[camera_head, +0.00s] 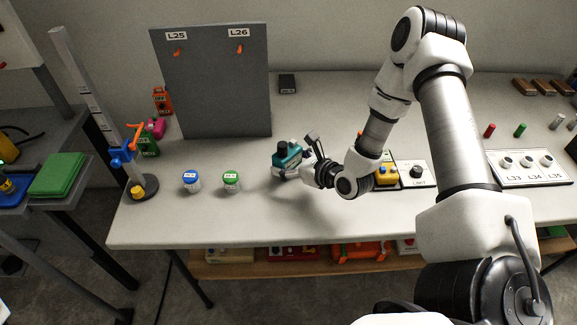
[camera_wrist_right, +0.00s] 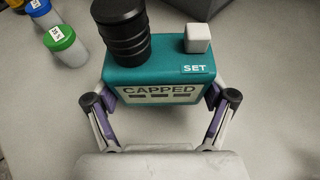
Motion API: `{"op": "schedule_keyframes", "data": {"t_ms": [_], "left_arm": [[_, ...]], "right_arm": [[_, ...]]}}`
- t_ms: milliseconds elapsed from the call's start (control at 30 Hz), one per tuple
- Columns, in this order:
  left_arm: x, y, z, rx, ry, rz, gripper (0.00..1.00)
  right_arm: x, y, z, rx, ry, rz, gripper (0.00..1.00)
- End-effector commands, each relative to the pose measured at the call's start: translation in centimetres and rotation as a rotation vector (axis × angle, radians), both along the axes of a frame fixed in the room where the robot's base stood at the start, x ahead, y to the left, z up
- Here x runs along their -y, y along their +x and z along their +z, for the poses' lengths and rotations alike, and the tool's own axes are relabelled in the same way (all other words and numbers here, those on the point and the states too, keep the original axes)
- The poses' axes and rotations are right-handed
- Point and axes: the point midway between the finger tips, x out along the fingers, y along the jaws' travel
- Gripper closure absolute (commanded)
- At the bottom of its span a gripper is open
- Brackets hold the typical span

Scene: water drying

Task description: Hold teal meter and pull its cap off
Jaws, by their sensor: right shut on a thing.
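The teal meter (camera_head: 287,161) is above or on the middle of the table in the head view, held at its side by my right gripper (camera_head: 305,170). In the right wrist view the meter (camera_wrist_right: 165,78) sits between the two fingers of my right gripper (camera_wrist_right: 161,100). Its front reads CAPPED, and a label by a pale square button (camera_wrist_right: 197,36) reads SET. The black ribbed cap (camera_wrist_right: 123,30) is on its top left; the cap also shows dark in the head view (camera_head: 282,146). I cannot tell whether the meter touches the table. My left gripper is not in view.
A blue-lidded jar (camera_head: 191,181) and a green-lidded jar (camera_head: 232,180) stand left of the meter. A grey panel (camera_head: 212,90) marked L25 and L26 stands behind. A yellow device (camera_head: 387,174) lies right of my gripper. The front middle of the table is clear.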

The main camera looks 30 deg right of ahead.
Motion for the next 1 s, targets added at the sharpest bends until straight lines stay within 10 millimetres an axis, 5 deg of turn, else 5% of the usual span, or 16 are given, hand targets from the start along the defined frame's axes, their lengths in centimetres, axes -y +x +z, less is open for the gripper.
{"op": "schedule_keyframes", "data": {"t_ms": [133, 500, 533, 567, 1000], "left_arm": [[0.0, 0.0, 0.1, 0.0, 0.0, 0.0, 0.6], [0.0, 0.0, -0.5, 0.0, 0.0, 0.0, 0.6], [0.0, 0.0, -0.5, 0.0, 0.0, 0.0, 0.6], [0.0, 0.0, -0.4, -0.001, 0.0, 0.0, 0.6], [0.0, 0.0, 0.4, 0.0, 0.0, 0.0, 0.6]], "right_arm": [[-0.2, -0.2, -2.7, -0.007, -0.002, 0.004, 0.8], [-0.2, -0.2, -3.3, -0.004, 0.001, 0.004, 0.8], [-0.2, -0.2, -3.3, -0.005, 0.0, 0.004, 0.14], [-0.2, -0.2, -3.2, -0.005, 0.0, 0.004, 0.03], [-0.3, -0.2, -2.6, -0.005, 0.0, 0.004, 0.0]]}}
